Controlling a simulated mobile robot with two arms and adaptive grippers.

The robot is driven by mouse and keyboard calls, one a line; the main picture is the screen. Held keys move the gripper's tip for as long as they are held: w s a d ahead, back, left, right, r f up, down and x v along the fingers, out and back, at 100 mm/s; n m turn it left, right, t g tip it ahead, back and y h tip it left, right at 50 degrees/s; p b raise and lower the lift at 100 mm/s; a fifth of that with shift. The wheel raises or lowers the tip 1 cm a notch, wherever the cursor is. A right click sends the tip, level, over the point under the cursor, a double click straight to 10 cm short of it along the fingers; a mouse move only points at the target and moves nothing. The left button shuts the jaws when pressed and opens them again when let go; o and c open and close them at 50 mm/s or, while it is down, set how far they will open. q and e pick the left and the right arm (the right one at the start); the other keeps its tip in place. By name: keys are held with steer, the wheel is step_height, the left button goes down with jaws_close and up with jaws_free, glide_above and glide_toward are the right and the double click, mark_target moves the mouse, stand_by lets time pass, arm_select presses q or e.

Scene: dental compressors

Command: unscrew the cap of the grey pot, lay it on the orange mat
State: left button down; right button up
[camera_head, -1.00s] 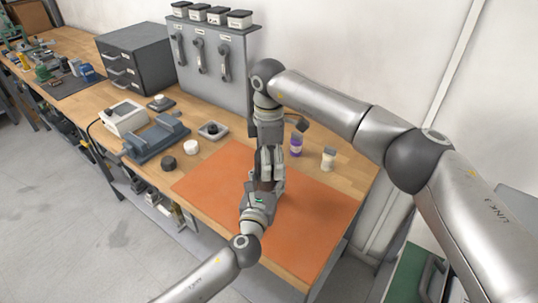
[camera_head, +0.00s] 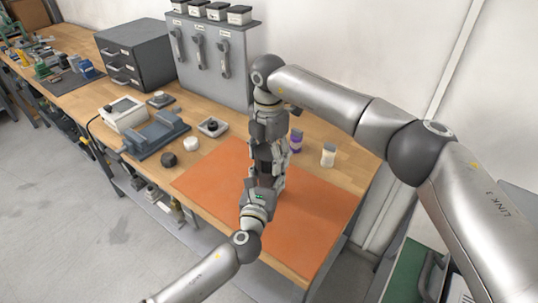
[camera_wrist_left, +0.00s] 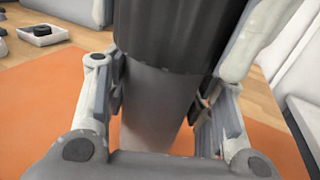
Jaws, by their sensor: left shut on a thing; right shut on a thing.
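The grey pot (camera_wrist_left: 155,112) stands upright between the fingers of my left gripper (camera_wrist_left: 158,98), which is shut on its body. Its wide black cap (camera_wrist_left: 178,32) sits at the top of the pot in the left wrist view. My right gripper (camera_head: 270,158) comes down from above, its light fingers beside the cap, and is shut on it. In the head view both grippers meet above the orange mat (camera_head: 312,222) and largely hide the pot. I cannot tell whether the cap is loose.
A purple bottle (camera_head: 296,142) and a pale jar (camera_head: 328,156) stand behind the mat. A black round piece (camera_head: 168,159), a white one (camera_head: 191,144), a small tray (camera_head: 221,131) and a blue-grey device (camera_head: 157,134) are to the left. The mat's right and front parts are clear.

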steer(key=n, duration=0.3)
steer(key=shift+n, duration=0.3)
steer(key=n, duration=0.4)
steer(key=shift+n, duration=0.4)
steer(key=n, duration=0.9)
steer(key=shift+n, duration=0.4)
steer(key=n, duration=0.4)
steer(key=shift+n, duration=0.4)
steer(key=n, duration=0.9)
steer(key=shift+r+n, duration=0.1)
steer(key=shift+n, duration=0.3)
steer(key=n, duration=0.3)
